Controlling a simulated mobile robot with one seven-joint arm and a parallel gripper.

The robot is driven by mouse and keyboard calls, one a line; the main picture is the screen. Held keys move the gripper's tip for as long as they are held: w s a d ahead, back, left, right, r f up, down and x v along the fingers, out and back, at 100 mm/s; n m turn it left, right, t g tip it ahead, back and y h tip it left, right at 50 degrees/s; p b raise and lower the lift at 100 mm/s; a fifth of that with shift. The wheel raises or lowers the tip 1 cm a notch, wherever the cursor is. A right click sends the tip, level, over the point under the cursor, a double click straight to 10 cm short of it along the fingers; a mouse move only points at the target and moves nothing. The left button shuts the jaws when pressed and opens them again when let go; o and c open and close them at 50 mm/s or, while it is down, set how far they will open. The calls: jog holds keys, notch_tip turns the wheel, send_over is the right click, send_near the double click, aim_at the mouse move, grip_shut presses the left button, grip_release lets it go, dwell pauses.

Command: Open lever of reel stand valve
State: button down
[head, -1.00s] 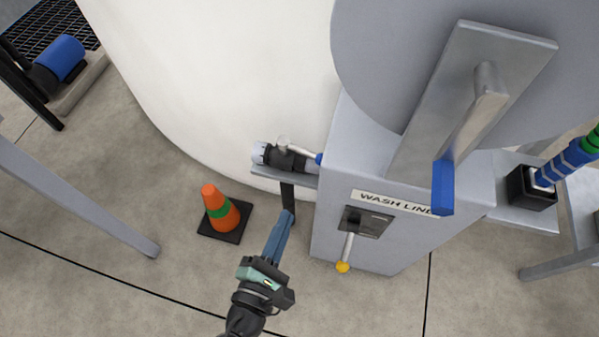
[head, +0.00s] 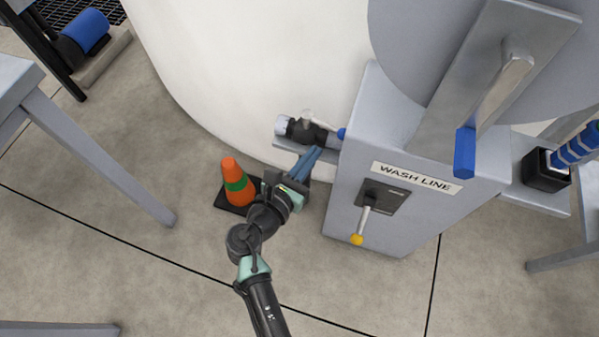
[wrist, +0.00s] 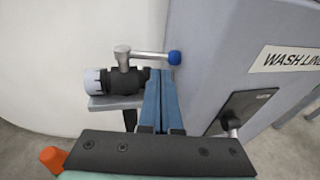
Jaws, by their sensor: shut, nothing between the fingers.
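A black valve (head: 303,130) with a light grey end cap sits on a bracket at the left side of the grey reel stand (head: 380,130). In the wrist view the valve (wrist: 126,82) carries a silver lever (wrist: 148,54) with a blue tip (wrist: 174,57), lying crosswise over it toward the stand. My gripper (head: 314,152) is shut and empty, its blue fingers pointing at the valve. In the wrist view the fingertips (wrist: 160,73) are just below the lever, beside the valve's right end. Whether they touch anything cannot be told.
Another lever with a yellow knob (head: 357,239) hangs from the stand's front panel under the WASH LINE label (head: 418,178). An orange cone (head: 237,182) stands left of my gripper. A white tank (head: 240,70) is behind. A blue-handled crank (head: 465,152) juts from the reel.

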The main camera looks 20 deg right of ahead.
aim_at(335, 130)
jog(key=b+x, duration=0.2)
jog(key=x, duration=0.4)
jog(key=shift+w+d, duration=0.1)
jog(key=shift+w+d+r+p, duration=0.1)
jog(key=shift+d+r+p, duration=0.05)
jog(key=shift+d+p, duration=0.4)
jog(key=shift+w+d, duration=0.2)
jog(key=shift+d, duration=0.1)
